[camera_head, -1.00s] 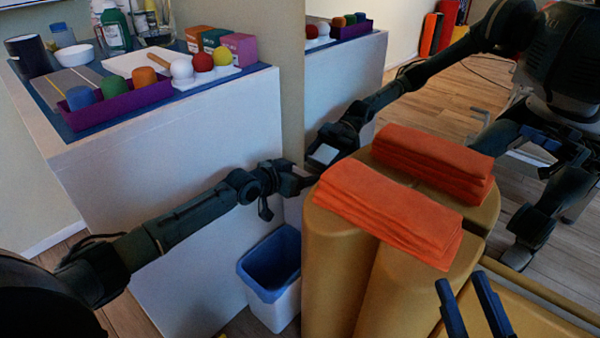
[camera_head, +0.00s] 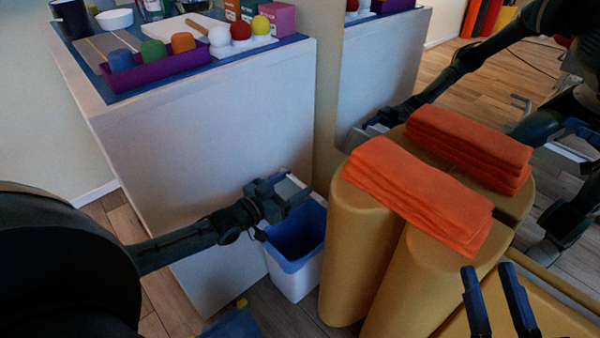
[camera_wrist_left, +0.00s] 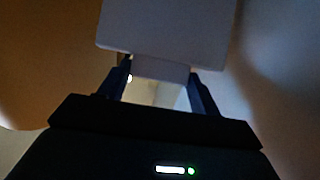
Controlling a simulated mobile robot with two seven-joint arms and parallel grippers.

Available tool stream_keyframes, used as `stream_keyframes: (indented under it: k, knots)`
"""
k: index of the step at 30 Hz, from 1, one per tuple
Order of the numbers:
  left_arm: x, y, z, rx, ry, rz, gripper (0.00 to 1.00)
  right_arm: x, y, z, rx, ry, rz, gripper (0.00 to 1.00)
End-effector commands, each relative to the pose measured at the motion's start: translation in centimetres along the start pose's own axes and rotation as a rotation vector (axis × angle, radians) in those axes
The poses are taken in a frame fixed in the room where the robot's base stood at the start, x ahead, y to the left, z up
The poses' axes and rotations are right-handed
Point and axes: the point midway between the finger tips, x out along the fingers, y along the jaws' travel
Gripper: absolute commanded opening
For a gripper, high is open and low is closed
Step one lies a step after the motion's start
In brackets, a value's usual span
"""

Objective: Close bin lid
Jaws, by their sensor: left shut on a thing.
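The white bin (camera_head: 297,284) with a blue inside stands on the floor beside the white cabinet. Its top is open and its inside shows. My left gripper (camera_head: 282,192) is above the bin's back part. It is shut on a pale flat piece, apparently the bin lid (camera_wrist_left: 168,27), by a narrow tab in the left wrist view, between the left gripper's fingers (camera_wrist_left: 160,90). In the head view only a thin pale edge shows, so the lid's tilt and any hinge are unclear. My right gripper (camera_head: 497,303) is at the bottom right, fingers apart and empty.
The white cabinet (camera_head: 210,150) carries a purple tray (camera_head: 160,72) with coloured pieces. Yellow bolsters (camera_head: 362,250) with folded orange towels (camera_head: 420,195) stand close to the bin's right. A mirror (camera_head: 385,75) behind reflects the scene. A blue item (camera_head: 235,324) lies on the floor.

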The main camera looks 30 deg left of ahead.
Motion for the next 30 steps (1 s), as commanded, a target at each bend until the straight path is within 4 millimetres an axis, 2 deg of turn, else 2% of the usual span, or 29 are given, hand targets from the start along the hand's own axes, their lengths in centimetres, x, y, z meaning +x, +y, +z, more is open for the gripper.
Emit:
stream_keyframes:
  k: [1,4,17,18,25,30]
  knots:
    - [-0.45,0.05,0.76,0.000,-0.017,-0.001,0.22,-0.15,-0.11,0.19,0.007,-0.012,0.000,0.32]
    - [-0.78,0.06,1.14,-0.001,-0.020,-0.001,0.23,-0.32,-0.22,0.51,0.015,-0.026,0.001,0.32]
    - [-0.99,0.09,1.59,-0.001,-0.025,-0.001,0.22,-0.32,-0.28,0.76,0.025,-0.032,0.006,0.32]
    - [-0.99,0.08,1.61,-0.001,-0.026,-0.001,0.67,-0.31,-0.28,0.74,0.025,-0.031,0.006,0.32]
    - [-0.92,0.19,1.51,-0.001,-0.023,0.000,0.85,-0.26,-0.27,0.64,0.023,-0.027,0.006,0.32]
    - [-0.88,0.28,1.45,-0.001,-0.021,0.002,0.85,-0.24,-0.26,0.61,0.022,-0.025,0.006,0.32]
